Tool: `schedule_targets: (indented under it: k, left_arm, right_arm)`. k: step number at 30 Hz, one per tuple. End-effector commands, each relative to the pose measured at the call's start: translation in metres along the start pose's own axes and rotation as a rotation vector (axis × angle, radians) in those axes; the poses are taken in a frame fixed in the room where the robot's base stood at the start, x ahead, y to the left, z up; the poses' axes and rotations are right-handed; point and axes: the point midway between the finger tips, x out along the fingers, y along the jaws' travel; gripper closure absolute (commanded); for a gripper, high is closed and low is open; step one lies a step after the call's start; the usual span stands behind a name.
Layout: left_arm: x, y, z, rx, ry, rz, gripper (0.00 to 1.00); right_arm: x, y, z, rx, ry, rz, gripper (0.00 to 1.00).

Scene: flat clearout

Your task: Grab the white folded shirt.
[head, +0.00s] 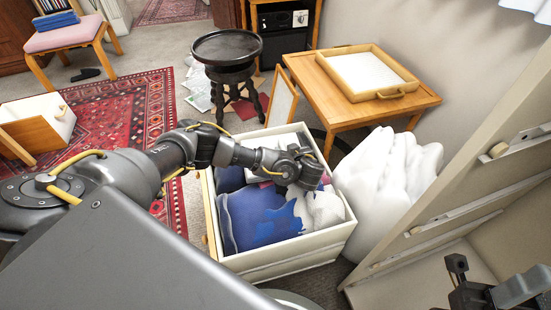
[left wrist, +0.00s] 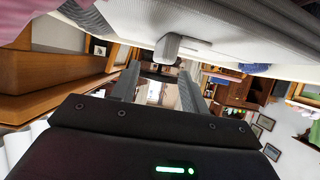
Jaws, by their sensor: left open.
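A white drawer-like box (head: 290,262) stands on the floor, filled with folded clothes. Inside it I see a blue garment (head: 252,218) and a white cloth (head: 325,208) at the right; I cannot tell for sure that the cloth is the folded shirt. More white (head: 285,141) shows at the box's far end. My left gripper (head: 312,178) is over the box, close above the clothes; its arm hides part of them. In the left wrist view its fingers (left wrist: 161,88) are apart with nothing between them. My right gripper (head: 485,290) is partly in view at the bottom right, its jaws unclear.
A large white bag (head: 388,180) stands right of the box. A wooden table (head: 410,103) with a tray (head: 367,97) is behind it. A dark round stool (head: 228,75) and scattered papers lie beyond. A pale shelf unit (head: 480,160) closes in the right side.

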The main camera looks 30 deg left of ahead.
Motion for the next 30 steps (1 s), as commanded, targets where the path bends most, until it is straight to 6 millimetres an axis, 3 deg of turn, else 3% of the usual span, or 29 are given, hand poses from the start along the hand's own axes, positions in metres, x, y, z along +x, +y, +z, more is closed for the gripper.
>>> schedule_targets:
  k: [4, 7, 15, 23, 30]
  left_arm:
    - [0.004, 0.0, 0.001, 0.001, 0.0, 0.001, 0.55]
    - [0.018, -0.001, 0.004, 0.0, 0.001, -0.001, 0.55]
    - [0.05, 0.0, 0.004, 0.0, 0.0, 0.002, 0.55]
    - [0.052, -0.001, 0.002, 0.0, -0.001, 0.002, 0.55]
    - [0.051, 0.0, 0.003, 0.001, -0.001, 0.003, 0.85]
  right_arm:
    - [-0.002, 0.0, 0.001, 0.0, -0.001, -0.001, 0.64]
    - [-0.007, 0.0, 0.004, -0.001, 0.001, -0.004, 0.64]
    - [0.006, 0.0, 0.007, -0.009, 0.065, -0.022, 0.64]
    - [0.008, 0.0, 0.007, -0.009, 0.066, -0.023, 0.64]
    - [0.008, -0.001, 0.007, -0.008, 0.066, -0.023, 0.64]
